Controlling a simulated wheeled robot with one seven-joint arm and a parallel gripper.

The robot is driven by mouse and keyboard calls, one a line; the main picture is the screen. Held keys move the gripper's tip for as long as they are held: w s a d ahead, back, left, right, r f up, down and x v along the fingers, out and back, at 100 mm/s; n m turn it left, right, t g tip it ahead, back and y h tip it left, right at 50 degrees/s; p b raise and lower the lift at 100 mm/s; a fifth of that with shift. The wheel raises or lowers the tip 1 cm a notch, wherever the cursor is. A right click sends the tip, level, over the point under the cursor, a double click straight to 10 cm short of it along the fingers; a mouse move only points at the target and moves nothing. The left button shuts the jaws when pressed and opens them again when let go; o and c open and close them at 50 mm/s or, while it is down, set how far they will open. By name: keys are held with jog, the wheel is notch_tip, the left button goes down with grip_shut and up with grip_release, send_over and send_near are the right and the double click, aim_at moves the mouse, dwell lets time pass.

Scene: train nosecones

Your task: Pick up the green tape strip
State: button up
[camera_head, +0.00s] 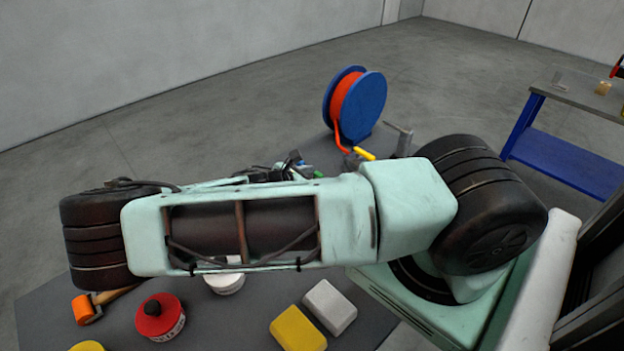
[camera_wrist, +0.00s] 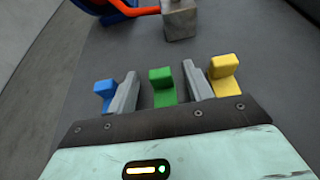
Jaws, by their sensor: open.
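The green tape strip (camera_wrist: 162,88) is a small bent green piece on the grey table. It shows in the wrist view between the two fingers of my gripper (camera_wrist: 160,79). The gripper is open, with one grey finger on either side of the strip and a visible gap on each side. I cannot tell how far down the fingers reach beside it. In the head view a small bit of green (camera_head: 319,174) shows just past my arm, which hides most of that area.
A blue piece (camera_wrist: 104,92) lies just outside the left finger and a yellow piece (camera_wrist: 225,75) just outside the right. A blue reel (camera_head: 368,104) stands at the table's far side.

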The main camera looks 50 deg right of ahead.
jog(key=shift+x, duration=1)
jog(key=c, duration=1.1)
jog(key=shift+o, duration=0.2)
